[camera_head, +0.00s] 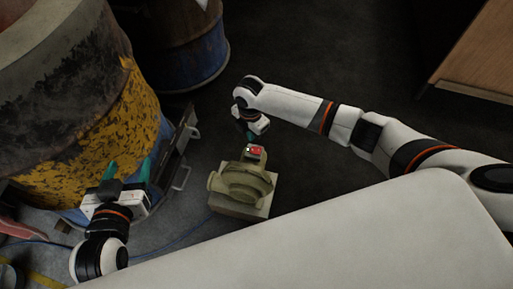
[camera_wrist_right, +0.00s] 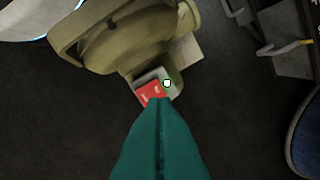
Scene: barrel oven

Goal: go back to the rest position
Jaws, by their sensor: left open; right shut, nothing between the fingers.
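My left gripper (camera_head: 128,178) is open, its two teal fingers apart and pointing toward the barrel oven (camera_head: 85,125), a rusty barrel with flaking yellow paint and blue below. I see nothing between its fingers. My right gripper (camera_head: 250,137) is shut and empty, above a beige blower-like machine (camera_head: 240,184). In the right wrist view its teal fingers (camera_wrist_right: 160,105) are together, their tips appearing over a red and white switch (camera_wrist_right: 152,88) on the machine. I cannot tell whether they touch it. A small white and green light shows beside the red part.
A metal bracket with handles (camera_head: 180,160) juts from the barrel's right side. Another rusty blue barrel (camera_head: 185,50) stands behind. A wooden box or cabinet (camera_head: 485,65) is at the upper right. A blue cable runs over the floor. The dark floor behind my right arm is clear.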

